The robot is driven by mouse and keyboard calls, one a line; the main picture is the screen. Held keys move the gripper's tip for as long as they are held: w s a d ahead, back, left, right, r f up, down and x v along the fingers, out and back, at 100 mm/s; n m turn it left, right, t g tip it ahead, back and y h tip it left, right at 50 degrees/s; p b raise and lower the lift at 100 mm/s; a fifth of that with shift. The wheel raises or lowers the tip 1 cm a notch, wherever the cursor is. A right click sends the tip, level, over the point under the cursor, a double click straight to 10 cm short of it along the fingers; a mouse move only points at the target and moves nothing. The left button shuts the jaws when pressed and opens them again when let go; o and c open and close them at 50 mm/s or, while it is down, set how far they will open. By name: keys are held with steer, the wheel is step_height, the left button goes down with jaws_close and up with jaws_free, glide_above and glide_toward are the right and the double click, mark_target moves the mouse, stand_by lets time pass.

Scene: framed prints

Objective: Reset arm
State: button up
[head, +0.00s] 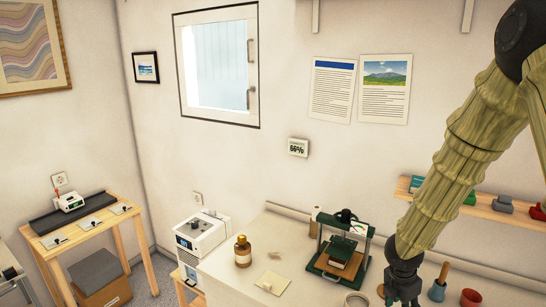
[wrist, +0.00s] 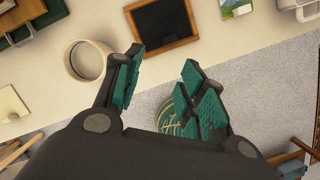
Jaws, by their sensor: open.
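My gripper (head: 403,290) hangs at the lower right of the head view, over the front part of the white bench (head: 225,266). In the wrist view my gripper (wrist: 163,64) has its two teal-padded fingers spread apart with nothing held between them. My wood-textured arm comes down from the upper right of the head view. Below the fingers, a teal round thing with yellow lines (wrist: 172,115) shows in the gap, apparently on the speckled floor and partly hidden by a finger.
A green-framed press (head: 341,256) stands left of my gripper, and a brown bottle (head: 242,251) farther left. The wrist view shows a white ring-shaped container (wrist: 87,62) and a dark framed board (wrist: 162,27) near the bench edge.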

steer(key=s+a+f+m+g+y+b, duration=0.1)
steer(key=s+a+f+m+b, duration=0.1)
steer(key=s+a+f+m, duration=0.5)
steer(key=s+a+f+m+y+b, duration=0.2)
steer(key=s+f+m, duration=0.2)
steer(key=s+f, duration=0.7)
steer(key=s+a+f+m+g+y+b, duration=0.1)
steer(key=s+a+f+m+b, duration=0.35)
steer(key=f, duration=0.85)
steer(key=s+d+f+m+h, duration=0.1)
steer(key=s+f+m, duration=0.4)
steer(key=s, duration=0.6)
steer(key=shift+s+d+f+m, duration=0.2)
steer(key=shift+s+m, duration=0.1)
steer(key=shift+m, duration=0.85)
